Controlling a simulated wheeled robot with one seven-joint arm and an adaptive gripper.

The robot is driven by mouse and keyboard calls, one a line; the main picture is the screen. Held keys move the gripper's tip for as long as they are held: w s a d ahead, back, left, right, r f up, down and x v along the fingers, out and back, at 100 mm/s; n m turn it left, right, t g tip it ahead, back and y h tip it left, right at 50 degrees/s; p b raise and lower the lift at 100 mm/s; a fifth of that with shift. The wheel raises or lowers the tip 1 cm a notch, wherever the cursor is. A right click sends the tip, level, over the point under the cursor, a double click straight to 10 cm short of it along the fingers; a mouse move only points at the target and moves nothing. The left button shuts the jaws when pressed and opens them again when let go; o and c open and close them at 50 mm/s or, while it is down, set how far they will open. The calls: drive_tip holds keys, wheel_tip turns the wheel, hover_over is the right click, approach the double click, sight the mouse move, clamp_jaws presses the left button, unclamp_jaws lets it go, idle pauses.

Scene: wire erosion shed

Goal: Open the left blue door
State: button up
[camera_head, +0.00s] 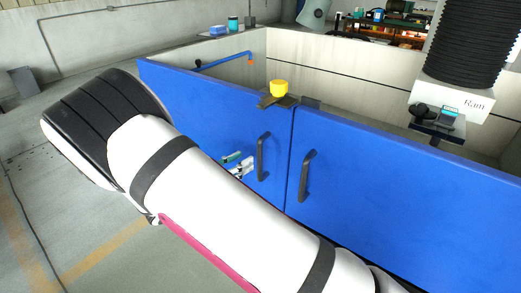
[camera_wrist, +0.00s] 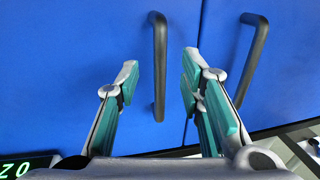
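The left blue door (camera_head: 210,112) is closed, flush with the right blue door (camera_head: 400,190). Its dark vertical bar handle (camera_head: 262,157) is near the seam. In the wrist view the left handle (camera_wrist: 159,68) shows between the two teal-padded fingers of my gripper (camera_wrist: 160,72), with a gap on each side. My gripper is open and empty. In the head view my gripper (camera_head: 238,160) appears just left of the left handle, partly hidden by my white arm. I cannot tell whether the handle is in depth between the fingertips.
The right door's handle (camera_head: 306,175) is close by; it also shows in the wrist view (camera_wrist: 250,60), just right of the right finger. A yellow cup-like part (camera_head: 279,88) sits on a dark bracket above the left door. Floor at the left (camera_head: 60,190) is clear.

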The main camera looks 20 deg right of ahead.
sight(258, 151)
drive_tip(key=p+x, duration=0.1)
drive_tip(key=x, duration=0.7)
clamp_jaws()
drive_tip(key=shift+a, duration=0.1)
